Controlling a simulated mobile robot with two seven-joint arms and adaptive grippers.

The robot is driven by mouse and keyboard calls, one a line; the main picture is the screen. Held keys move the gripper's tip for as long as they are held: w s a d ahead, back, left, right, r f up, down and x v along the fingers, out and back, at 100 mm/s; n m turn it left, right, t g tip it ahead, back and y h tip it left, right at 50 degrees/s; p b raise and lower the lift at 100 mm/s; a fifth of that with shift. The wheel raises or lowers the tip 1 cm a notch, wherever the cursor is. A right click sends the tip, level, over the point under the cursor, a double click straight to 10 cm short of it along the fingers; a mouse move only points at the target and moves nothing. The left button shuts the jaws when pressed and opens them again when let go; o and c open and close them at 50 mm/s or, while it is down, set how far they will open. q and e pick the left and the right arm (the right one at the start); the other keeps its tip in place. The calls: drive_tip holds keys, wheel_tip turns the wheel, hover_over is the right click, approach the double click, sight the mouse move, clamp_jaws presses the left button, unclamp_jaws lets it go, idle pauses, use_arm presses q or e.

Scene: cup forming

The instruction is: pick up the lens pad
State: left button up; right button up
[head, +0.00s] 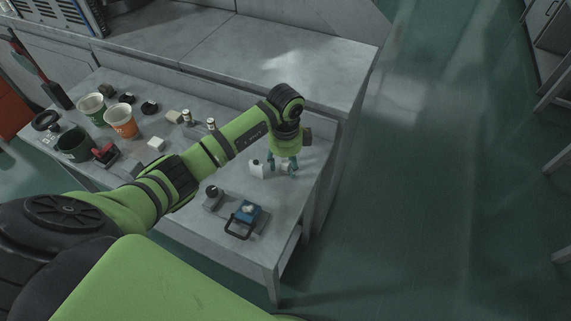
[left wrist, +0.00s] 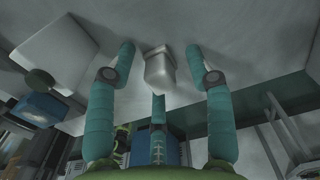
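A small pale block (left wrist: 160,70), which looks like the lens pad, stands on the grey table between the fingertips of my left gripper (left wrist: 164,62). The fingers are spread, with gaps between the block and the two side fingers in the left wrist view. In the head view my left gripper (head: 288,170) points down at the table's right part, and its fingers partly hide the pad (head: 285,167). A larger white block (head: 257,168) stands just left of the fingers; a large pale block also shows in the left wrist view (left wrist: 55,42). My right gripper is not in view.
A blue device with a black handle (head: 246,216) and a small grey block with a black knob (head: 212,196) lie nearer the front edge. Green (head: 92,107) and orange (head: 120,119) cups and several small parts stand at the left. A raised grey counter (head: 240,50) runs behind.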

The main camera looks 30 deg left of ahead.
sight(286, 161)
use_arm(q)
drive_tip(key=c, duration=0.7)
drive_tip(key=shift+r, duration=0.1)
drive_tip(key=shift+r+b, duration=0.3)
drive_tip(key=shift+r, duration=0.2)
wheel_tip(286, 161, up, 3)
drive_tip(key=shift+w+f+b, duration=0.1)
drive_tip(key=shift+b, duration=0.55)
drive_tip(key=s+d+r, duration=0.2)
drive_tip(key=s, duration=0.1)
drive_tip(key=s+d+r, duration=0.2)
drive_tip(key=s+d, duration=0.1)
drive_tip(key=s+d+r+p, duration=0.1)
drive_tip(key=s+d+r, duration=0.1)
drive_tip(key=s+r, duration=0.1)
drive_tip(key=shift+s+d, duration=0.15)
drive_tip(key=shift+d, duration=0.05)
drive_tip(key=shift+c, duration=0.5)
